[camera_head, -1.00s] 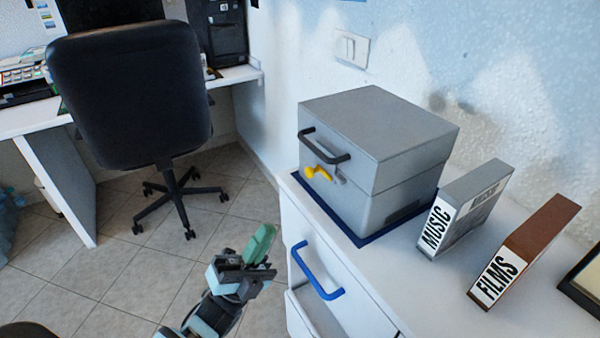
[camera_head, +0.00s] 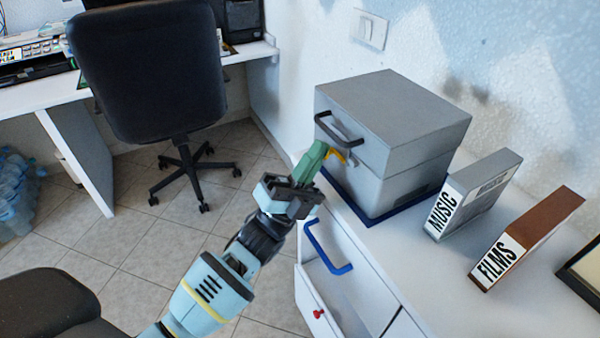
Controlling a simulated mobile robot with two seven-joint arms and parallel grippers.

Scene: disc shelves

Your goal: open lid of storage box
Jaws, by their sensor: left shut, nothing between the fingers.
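The grey storage box (camera_head: 390,190) stands on a dark blue mat on the white cabinet, with its lid (camera_head: 395,105) down. A dark handle (camera_head: 338,130) is on the lid's front face. A yellow latch or key (camera_head: 335,155) shows below the handle, partly hidden by my gripper. My left gripper (camera_head: 314,155) has green fingers that are shut and empty. Its tips are right by the yellow piece, just below and left of the handle; I cannot tell whether they touch it. My right gripper is not in view.
A grey MUSIC box (camera_head: 475,195) and a brown FILMS box (camera_head: 530,235) stand right of the storage box. The cabinet (camera_head: 385,285) has a blue drawer handle (camera_head: 325,250) below my gripper. An office chair (camera_head: 150,70) stands at the left. A wall is behind the box.

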